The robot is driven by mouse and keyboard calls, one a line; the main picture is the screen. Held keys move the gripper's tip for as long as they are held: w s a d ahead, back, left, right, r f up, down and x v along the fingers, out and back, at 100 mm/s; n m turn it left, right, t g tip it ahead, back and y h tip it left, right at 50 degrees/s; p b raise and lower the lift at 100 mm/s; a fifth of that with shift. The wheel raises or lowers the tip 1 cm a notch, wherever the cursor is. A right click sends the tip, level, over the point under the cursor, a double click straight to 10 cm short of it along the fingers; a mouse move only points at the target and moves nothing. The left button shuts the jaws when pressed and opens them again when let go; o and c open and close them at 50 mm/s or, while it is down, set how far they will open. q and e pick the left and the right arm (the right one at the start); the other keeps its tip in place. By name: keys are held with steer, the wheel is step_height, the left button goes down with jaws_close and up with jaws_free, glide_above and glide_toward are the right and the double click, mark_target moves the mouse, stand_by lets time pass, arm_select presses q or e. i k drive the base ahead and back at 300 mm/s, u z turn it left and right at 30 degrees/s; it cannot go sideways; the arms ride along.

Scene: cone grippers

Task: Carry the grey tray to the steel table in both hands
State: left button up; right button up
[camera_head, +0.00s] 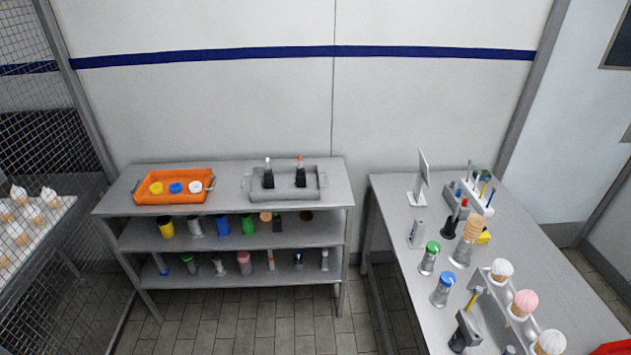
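The grey tray (284,194) sits on the top shelf of a grey shelf unit, right of its middle. It has a handle at its left and right ends. Two dark bottles stand in it, one with a white top (268,176) and one with an orange top (300,176). A steel-coloured table (408,285) stands to the right, apart from the shelf unit, with many things on it. Neither of my grippers shows in the head view.
An orange tray (172,199) with yellow, blue and white round items sits left of the grey tray. Lower shelves (130,235) hold cups and bottles. The table carries a cone rack (518,322), shakers and a small sign (422,172). Tiled floor (270,325) is open in front.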

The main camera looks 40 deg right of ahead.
mark_target(549, 298)
steer(key=z, duration=0.75)
steer(key=i, duration=0.75)
steer(key=z, duration=0.45)
